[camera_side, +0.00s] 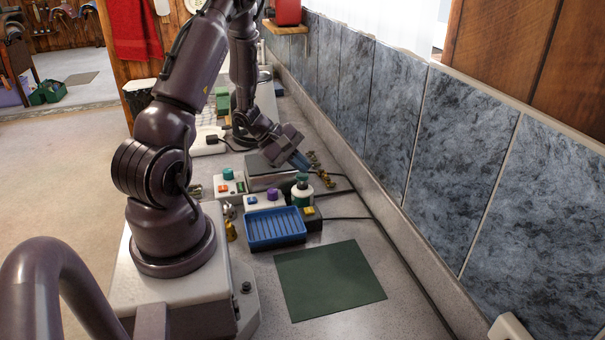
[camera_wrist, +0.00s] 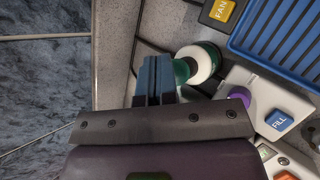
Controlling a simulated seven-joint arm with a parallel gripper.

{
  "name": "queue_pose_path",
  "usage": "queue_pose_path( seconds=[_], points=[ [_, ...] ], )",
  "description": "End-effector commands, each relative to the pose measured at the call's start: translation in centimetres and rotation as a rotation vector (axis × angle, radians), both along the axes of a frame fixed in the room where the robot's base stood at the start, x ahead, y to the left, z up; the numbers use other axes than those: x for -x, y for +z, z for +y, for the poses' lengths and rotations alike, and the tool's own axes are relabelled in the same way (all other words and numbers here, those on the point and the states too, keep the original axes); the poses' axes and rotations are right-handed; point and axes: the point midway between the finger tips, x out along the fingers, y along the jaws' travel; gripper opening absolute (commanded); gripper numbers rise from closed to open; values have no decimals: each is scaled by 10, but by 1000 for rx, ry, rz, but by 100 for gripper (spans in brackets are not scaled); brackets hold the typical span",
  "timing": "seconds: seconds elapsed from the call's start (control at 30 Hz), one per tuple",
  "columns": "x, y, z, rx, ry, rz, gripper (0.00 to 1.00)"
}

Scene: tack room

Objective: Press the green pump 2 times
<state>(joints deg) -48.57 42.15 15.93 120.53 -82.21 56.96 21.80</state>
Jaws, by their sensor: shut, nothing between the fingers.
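The green pump (camera_side: 302,180) stands upright on the counter, with a green top over a white and green body. In the wrist view the pump (camera_wrist: 205,58) shows from above, just right of my fingers, which overlap its near edge. My gripper (camera_side: 303,164) is shut and empty, its blue fingertips tilted down behind and above the pump in the side view. The closed blue fingers (camera_wrist: 154,78) also show in the wrist view. I cannot tell whether they touch the pump.
A blue ribbed tray (camera_side: 274,228) sits in front of the pump, beside a dark box with a yellow FAN button (camera_wrist: 222,10). A white box has a blue FILL button (camera_wrist: 279,119) and a purple knob (camera_side: 272,195). Cables run along the tiled wall (camera_side: 400,130). A green mat (camera_side: 330,280) lies clear.

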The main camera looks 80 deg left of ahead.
Motion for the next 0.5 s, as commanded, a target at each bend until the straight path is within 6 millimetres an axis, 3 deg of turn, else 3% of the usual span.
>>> queue_pose_path(
  seconds=[0.5],
  points=[
    [0,-5,0,1,1,0,0]
  ],
)
